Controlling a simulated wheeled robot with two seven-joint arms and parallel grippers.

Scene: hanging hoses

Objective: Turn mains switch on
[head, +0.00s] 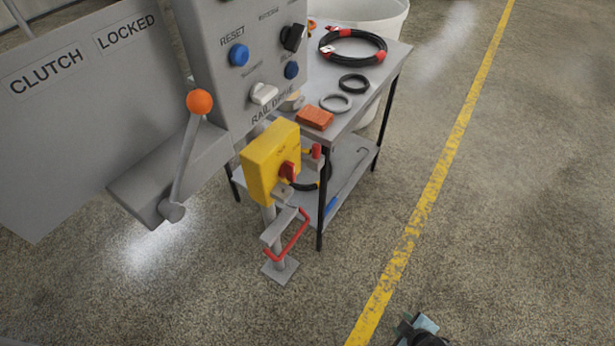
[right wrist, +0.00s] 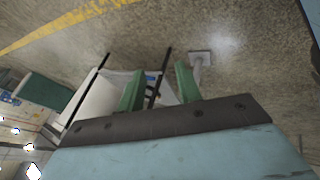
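The mains switch appears to be the yellow box (head: 270,163) with a red rotary handle (head: 287,171), standing on a grey post below the control panel. I cannot read the handle's position for certain. My right gripper (head: 418,328) shows only in part at the bottom edge of the head view, well to the right of and apart from the yellow box. In the right wrist view its two green fingers (right wrist: 160,88) are spread apart with nothing held between them. My left gripper is not in view.
A grey control panel (head: 222,85) with an orange-knobbed lever (head: 199,102) stands at the left. A red hoop handle (head: 289,240) juts from the post. A bench (head: 392,60) with hoses and a brick-coloured block (head: 314,118) stands behind. Floor right of the yellow line (head: 440,180) is clear.

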